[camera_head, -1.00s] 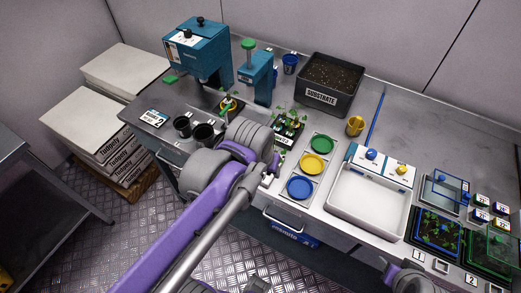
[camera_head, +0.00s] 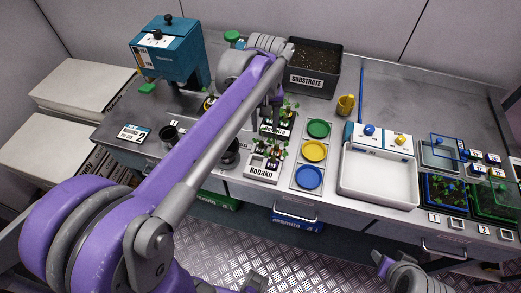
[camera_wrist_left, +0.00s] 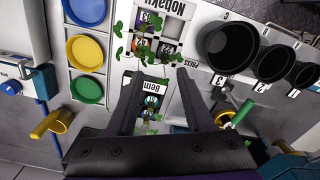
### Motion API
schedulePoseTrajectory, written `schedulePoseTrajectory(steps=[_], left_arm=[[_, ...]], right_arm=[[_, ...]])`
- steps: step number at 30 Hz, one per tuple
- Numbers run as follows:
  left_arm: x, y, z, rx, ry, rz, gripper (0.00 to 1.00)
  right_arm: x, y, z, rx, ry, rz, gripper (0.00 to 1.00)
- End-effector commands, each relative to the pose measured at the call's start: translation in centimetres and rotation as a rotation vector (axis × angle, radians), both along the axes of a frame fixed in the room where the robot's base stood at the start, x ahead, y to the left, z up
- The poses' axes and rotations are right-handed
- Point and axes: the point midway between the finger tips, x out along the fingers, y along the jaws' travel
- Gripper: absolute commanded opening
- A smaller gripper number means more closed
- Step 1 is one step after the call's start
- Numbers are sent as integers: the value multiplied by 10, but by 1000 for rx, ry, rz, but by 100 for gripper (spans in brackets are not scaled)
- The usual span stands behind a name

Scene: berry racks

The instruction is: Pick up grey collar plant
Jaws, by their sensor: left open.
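Small green seedlings stand in two labelled holders, the Nobaku holder (camera_head: 262,175) and, behind it, a second holder (camera_wrist_left: 163,87) whose label is partly covered. I cannot make out which seedling has a grey collar. My left gripper (camera_head: 276,100) reaches down over the rear holder. In the left wrist view its two dark fingers (camera_wrist_left: 160,85) are apart, with a seedling (camera_wrist_left: 151,103) of that holder showing between them and nothing clearly gripped. At the lower right of the head view is part of my right arm; its fingers (camera_head: 383,261) are too unclear to judge.
Green, yellow and blue dishes (camera_head: 312,151) stand right of the holders, with a white tray (camera_head: 377,203) further right. The substrate bin (camera_head: 307,82) is behind. Dark cups (camera_wrist_left: 255,54) stand on the other side. A yellow cup (camera_head: 346,105) is near the bin.

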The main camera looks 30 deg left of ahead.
Motion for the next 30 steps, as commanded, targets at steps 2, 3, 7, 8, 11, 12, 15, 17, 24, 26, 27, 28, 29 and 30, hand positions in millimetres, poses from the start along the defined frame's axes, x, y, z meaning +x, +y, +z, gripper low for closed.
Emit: schedulePoseTrajectory(steps=[2, 3, 7, 8, 11, 12, 15, 17, 24, 26, 27, 28, 29, 30], left_arm=[[0, 0, -13, 0, 0, -1, 52], [0, 0, -18, 0, 0, -1, 52], [0, 1, -26, 1, -1, -1, 52], [0, 1, -28, 1, -1, -1, 52], [0, 5, -40, 1, -1, -1, 52], [0, 7, -46, 1, -1, -1, 52], [-1, 10, -62, 1, -1, -1, 52], [0, 10, -69, 1, -1, -1, 52], [-1, 9, -78, 1, -1, -2, 52], [-1, 9, -78, 1, -1, -2, 52], [-1, 9, -78, 1, -1, -2, 52], [-1, 9, -78, 1, -1, -2, 47], [-1, 9, -78, 1, -1, -2, 41], [-1, 9, -78, 1, -1, -2, 34]], right_arm=[[-1, 0, -2, 0, 1, 0, 50], [-1, 0, -2, 0, 1, 0, 50], [-1, 0, -3, 0, 2, 0, 50], [-1, 0, -2, 0, 2, 0, 50], [-1, 0, -2, 0, 1, 0, 50], [-1, 0, -2, 0, 1, 0, 50], [-1, 0, -2, 0, 1, 0, 50], [-1, 0, -2, 0, 2, 0, 50], [-1, 0, -3, 0, 2, 0, 50], [-1, 0, -3, 0, 2, 0, 50], [-1, 0, -3, 0, 2, 0, 50], [-1, 0, -3, 0, 2, 0, 50], [-1, 0, -3, 0, 2, 0, 50], [-1, 0, -3, 0, 2, 0, 50]])
